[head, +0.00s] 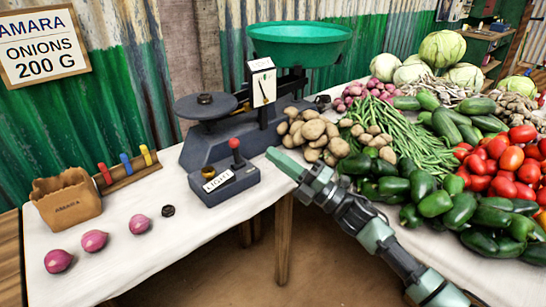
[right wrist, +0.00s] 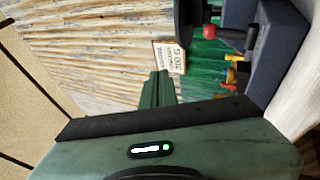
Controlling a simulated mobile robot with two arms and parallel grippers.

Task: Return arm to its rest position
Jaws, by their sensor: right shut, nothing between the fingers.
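My right arm (head: 385,240) reaches in from the lower right in the head view. Its right gripper (head: 276,157) is shut and empty, above the table's front edge, just right of the dark box with the red-knobbed lever (head: 235,146). In the right wrist view the closed green fingers (right wrist: 158,88) show with nothing between them. The balance scale (head: 215,125) stands behind the box, with a green pan (head: 300,42) and a dark flat plate (head: 205,104) carrying a small dark weight. My left gripper is not in view.
A brown bag (head: 66,198), three onions (head: 94,240) and a small dark weight (head: 168,211) are on the white cloth at left. A rack with coloured pegs (head: 126,172) stands behind. Potatoes (head: 310,130), green peppers (head: 435,204) and tomatoes (head: 505,170) crowd the right.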

